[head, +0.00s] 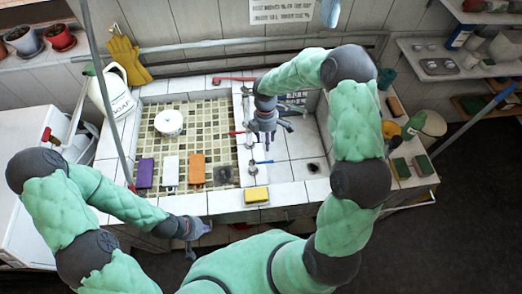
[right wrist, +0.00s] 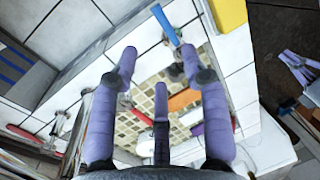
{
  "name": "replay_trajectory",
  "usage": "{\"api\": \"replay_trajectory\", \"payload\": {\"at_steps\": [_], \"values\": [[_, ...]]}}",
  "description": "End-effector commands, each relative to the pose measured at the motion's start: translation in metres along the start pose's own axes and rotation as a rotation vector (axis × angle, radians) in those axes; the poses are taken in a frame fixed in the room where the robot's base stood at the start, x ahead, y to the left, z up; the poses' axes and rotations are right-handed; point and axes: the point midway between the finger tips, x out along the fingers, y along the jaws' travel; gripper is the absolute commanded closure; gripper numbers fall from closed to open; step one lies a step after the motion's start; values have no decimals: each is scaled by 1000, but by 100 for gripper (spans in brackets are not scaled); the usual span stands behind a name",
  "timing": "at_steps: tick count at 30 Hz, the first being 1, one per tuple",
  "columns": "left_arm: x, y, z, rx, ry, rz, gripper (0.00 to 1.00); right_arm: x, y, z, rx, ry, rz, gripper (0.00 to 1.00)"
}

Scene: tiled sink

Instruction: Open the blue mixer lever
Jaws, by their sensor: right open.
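Contact with the lever cannot be told. My left gripper (head: 198,230) is low in front of the sink, its opening unclear.
A red lever (head: 238,133) is further back on the ledge. The basin holds a white round container (head: 169,122) and purple, white and orange pieces. A yellow sponge (head: 257,195) lies on the front rim. A soap jug (head: 118,95) stands at the left; green-topped sponges lie at right.

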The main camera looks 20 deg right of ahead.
Motion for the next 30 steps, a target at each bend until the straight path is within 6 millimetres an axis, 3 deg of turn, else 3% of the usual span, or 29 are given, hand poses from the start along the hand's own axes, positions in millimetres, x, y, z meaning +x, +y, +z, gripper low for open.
{"api": "replay_trajectory", "payload": {"at_steps": [15,21,30], "values": [[3,-1,0,0,-1,0,100,85,-1,0,2,1,-4,54],[3,-1,0,0,-1,0,100,99,0,0,3,1,-1,54],[3,-1,0,0,-1,0,100,101,0,-1,3,2,0,54]]}}
